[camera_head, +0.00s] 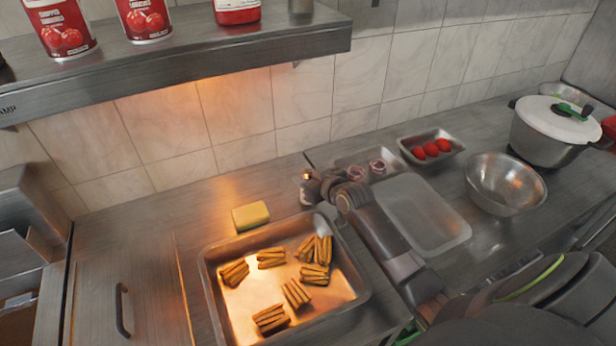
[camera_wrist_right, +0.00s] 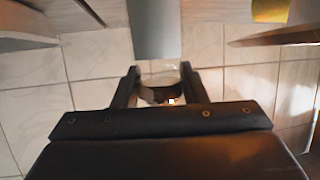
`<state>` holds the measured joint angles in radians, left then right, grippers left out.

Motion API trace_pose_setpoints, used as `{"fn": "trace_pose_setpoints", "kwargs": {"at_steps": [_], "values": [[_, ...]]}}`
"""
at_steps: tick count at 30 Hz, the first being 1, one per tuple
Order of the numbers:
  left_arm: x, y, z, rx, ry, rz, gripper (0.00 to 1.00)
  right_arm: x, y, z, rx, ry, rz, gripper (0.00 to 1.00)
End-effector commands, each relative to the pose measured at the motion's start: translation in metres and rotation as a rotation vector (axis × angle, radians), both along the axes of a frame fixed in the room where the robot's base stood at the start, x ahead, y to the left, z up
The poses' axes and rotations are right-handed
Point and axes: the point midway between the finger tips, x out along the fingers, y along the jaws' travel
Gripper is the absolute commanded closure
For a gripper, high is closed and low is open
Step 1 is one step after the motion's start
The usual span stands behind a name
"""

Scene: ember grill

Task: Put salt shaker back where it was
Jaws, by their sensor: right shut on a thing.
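My right gripper (camera_head: 318,188) reaches in over the counter, behind the tray of fries. It is shut on the salt shaker (camera_head: 306,191), which is small and mostly hidden by the fingers in the head view. In the right wrist view, the shaker's clear part (camera_wrist_right: 160,70) shows between the two fingers of the gripper (camera_wrist_right: 160,80). A smooth grey cylindrical part (camera_wrist_right: 156,30) lines up with it. Whether the shaker's base touches the counter is unclear. My left gripper is not in view.
A metal shelf (camera_head: 200,58) with red cans (camera_head: 146,18) hangs above, at the back left. A yellow block (camera_head: 251,216) lies left of the gripper, behind the fries tray (camera_head: 210,290). Right are an empty tray (camera_head: 425,215), a tomato tray (camera_head: 457,143), a bowl (camera_head: 505,185) and a pot (camera_head: 550,130).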

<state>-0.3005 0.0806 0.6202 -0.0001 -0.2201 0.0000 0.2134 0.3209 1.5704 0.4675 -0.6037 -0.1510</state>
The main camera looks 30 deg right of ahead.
Motion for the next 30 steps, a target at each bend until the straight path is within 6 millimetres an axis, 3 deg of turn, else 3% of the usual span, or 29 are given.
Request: {"fn": "trace_pose_setpoints", "kwargs": {"at_steps": [3,4,8,20,30], "values": [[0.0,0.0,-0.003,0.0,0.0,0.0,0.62,0.0,0.0,-0.003,0.0,-0.002,0.0,0.9],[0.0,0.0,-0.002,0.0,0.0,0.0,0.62,0.0,0.0,-0.003,0.0,-0.001,0.0,0.57],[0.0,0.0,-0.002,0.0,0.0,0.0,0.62,0.0,0.0,-0.002,0.0,0.0,0.0,0.4],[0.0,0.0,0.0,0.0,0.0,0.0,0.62,-0.002,0.0,0.002,-0.001,0.0,0.0,0.4],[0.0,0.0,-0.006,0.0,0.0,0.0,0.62,-0.043,-0.007,0.017,-0.004,-0.002,0.001,0.4]]}}
